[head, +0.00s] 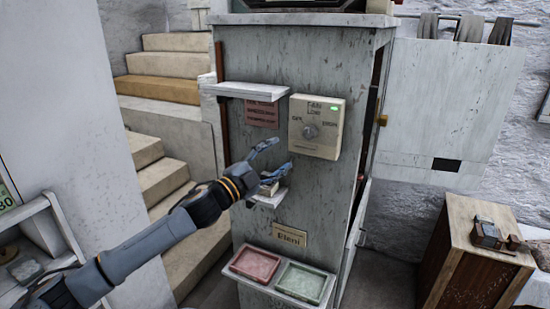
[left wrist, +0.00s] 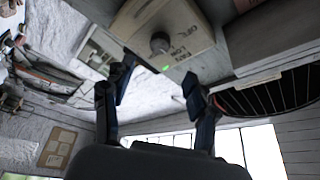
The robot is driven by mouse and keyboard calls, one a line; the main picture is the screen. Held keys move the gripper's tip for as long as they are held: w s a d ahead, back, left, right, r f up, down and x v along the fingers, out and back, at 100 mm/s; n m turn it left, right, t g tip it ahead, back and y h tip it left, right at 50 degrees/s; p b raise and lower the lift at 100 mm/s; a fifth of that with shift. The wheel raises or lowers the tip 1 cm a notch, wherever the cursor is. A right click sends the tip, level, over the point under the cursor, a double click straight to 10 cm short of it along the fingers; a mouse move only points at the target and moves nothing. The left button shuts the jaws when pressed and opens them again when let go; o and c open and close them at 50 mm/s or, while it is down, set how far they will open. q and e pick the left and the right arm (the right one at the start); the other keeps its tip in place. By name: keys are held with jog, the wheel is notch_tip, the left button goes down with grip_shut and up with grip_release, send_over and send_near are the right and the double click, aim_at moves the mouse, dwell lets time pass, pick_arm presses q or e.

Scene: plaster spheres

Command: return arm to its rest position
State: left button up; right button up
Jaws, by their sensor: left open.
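My left gripper (head: 276,158) is open in front of the grey cabinet (head: 345,70), just left of and below the cream fan control box (head: 323,112). Its fingers are apart with nothing between them. The box has a round grey knob (head: 310,131) and a lit green light. The left wrist view also shows the open fingers (left wrist: 158,84), with the control box (left wrist: 185,22) and its knob (left wrist: 159,43) beyond them. My left arm reaches in from the lower left. My right gripper is not in view.
An upper shelf (head: 245,90) and a small lower shelf (head: 268,198), partly hidden by the gripper, project from the cabinet. Below are a red tray (head: 255,264) and a green tray (head: 302,283). A wooden crate (head: 470,265) stands right; stairs (head: 165,180) rise behind left.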

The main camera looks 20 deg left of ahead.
pick_arm(q)
jog(key=shift+s, duration=0.1)
dwell(0.4)
